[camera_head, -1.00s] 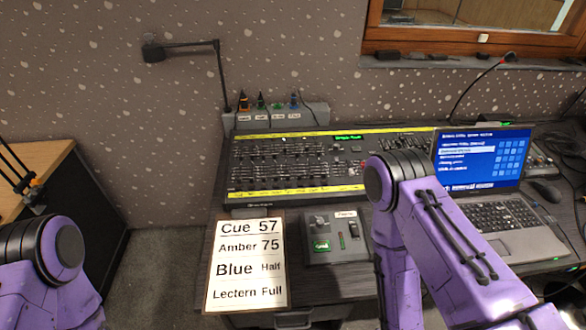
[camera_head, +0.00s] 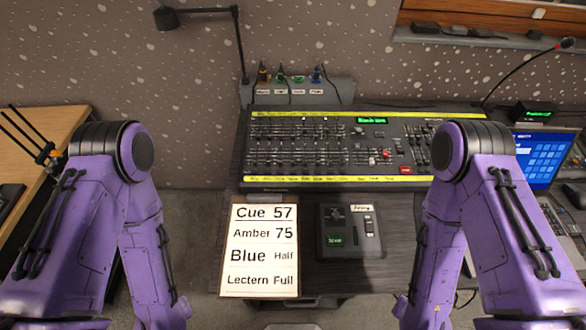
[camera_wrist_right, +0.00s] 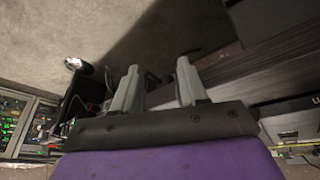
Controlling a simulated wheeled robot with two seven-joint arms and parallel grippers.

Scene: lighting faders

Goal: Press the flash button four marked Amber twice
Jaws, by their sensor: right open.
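The lighting console (camera_head: 391,151) lies on the dark desk with rows of faders between two yellow label strips. Its lower yellow strip (camera_head: 330,179) has writing too small to read. I cannot single out flash button four or its Amber label at this size. In the right wrist view my right gripper (camera_wrist_right: 157,88) has its two grey fingers apart with nothing between them. It points toward the grey floor, away from the console's fader rows. In the head view my right gripper is hidden below its arm. My left gripper is out of view.
A cue card (camera_head: 259,249) reads Amber 75. A small box (camera_head: 351,232) with a green button sits right of it. A laptop (camera_head: 537,160) stands at the right, a desk lamp (camera_head: 200,12) behind, and a wooden side desk (camera_head: 45,125) at the left.

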